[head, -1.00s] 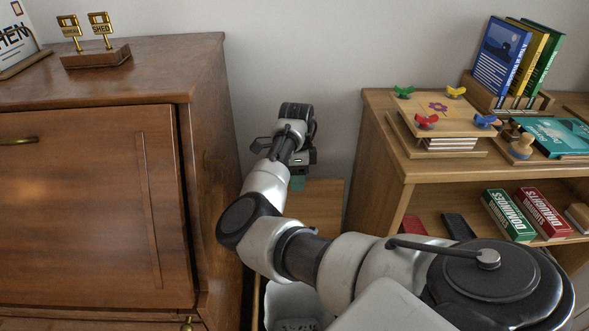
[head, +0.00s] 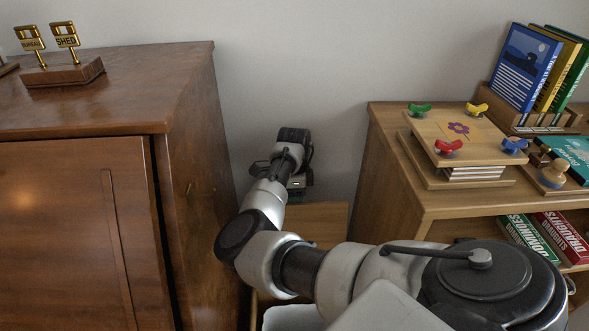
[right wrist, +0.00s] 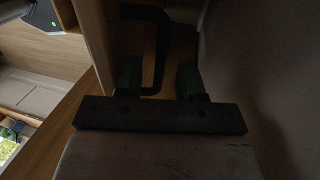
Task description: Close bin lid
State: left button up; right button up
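My right arm reaches away between the dark wooden cabinet and the lighter shelf in the head view. Its gripper (head: 297,183) hangs above a light wooden surface (head: 318,222) low against the wall; its fingertips are hardly visible there. In the right wrist view the gripper (right wrist: 158,80) has two green-tipped fingers apart. A dark angular loop (right wrist: 160,50) shows just beyond and between them; I cannot tell whether they touch it. I cannot make out a bin lid for certain; the arm covers much of that gap. My left gripper is not in view.
The dark cabinet (head: 75,225) stands close on the left with a signed wooden block (head: 62,72) on top. The light shelf (head: 390,160) on the right holds a flower press (head: 460,140), books (head: 525,70) and game boxes (head: 558,240). The gap between them is narrow.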

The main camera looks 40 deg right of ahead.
jog(key=shift+a+f, duration=0.1)
jog(key=shift+f, duration=0.25)
grip_shut()
